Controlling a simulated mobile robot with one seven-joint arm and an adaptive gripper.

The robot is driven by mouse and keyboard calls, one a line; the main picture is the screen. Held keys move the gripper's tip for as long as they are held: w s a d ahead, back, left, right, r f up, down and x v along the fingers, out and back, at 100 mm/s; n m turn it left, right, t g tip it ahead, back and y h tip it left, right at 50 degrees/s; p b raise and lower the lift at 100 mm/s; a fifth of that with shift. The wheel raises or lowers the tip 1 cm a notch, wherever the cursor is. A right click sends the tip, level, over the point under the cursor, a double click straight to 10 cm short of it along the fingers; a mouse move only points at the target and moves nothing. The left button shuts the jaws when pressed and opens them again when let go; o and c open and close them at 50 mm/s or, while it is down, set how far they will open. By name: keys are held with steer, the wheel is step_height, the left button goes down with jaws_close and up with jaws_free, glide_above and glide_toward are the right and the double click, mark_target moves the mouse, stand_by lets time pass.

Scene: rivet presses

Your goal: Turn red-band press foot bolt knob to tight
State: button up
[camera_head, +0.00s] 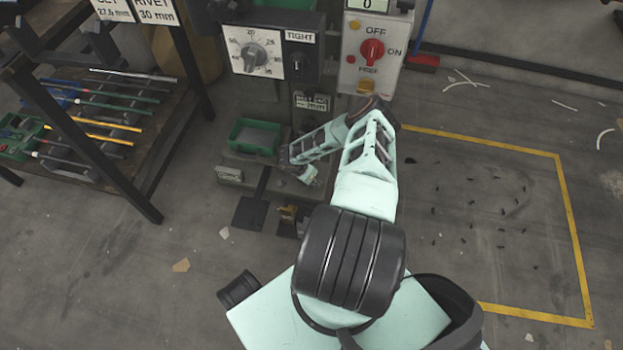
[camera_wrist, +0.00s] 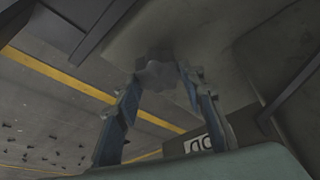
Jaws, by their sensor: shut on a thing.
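In the wrist view, a grey lobed knob (camera_wrist: 158,73) sits at the far end of my gripper (camera_wrist: 162,82), between its two fingertips. The fingers are closed in on the knob from both sides. In the head view, my arm reaches down to the foot of the press (camera_head: 262,174), and my gripper (camera_head: 304,178) is low beside the base. The knob cannot be made out there. The press has a dark panel with a pointer dial (camera_head: 253,57) and a plate reading TIGHT (camera_head: 300,37). I cannot make out a red band for certain.
A green tray (camera_head: 255,137) sits on the press base, with a dark pedal (camera_head: 249,213) in front. A grey box with a red switch (camera_head: 371,52) is above my arm. A rod rack (camera_head: 100,110) stands at left.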

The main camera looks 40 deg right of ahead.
steer(key=o, duration=1.2)
steer(key=shift+c, duration=0.2)
steer(key=shift+s+n, duration=0.1)
steer(key=shift+n, duration=0.2)
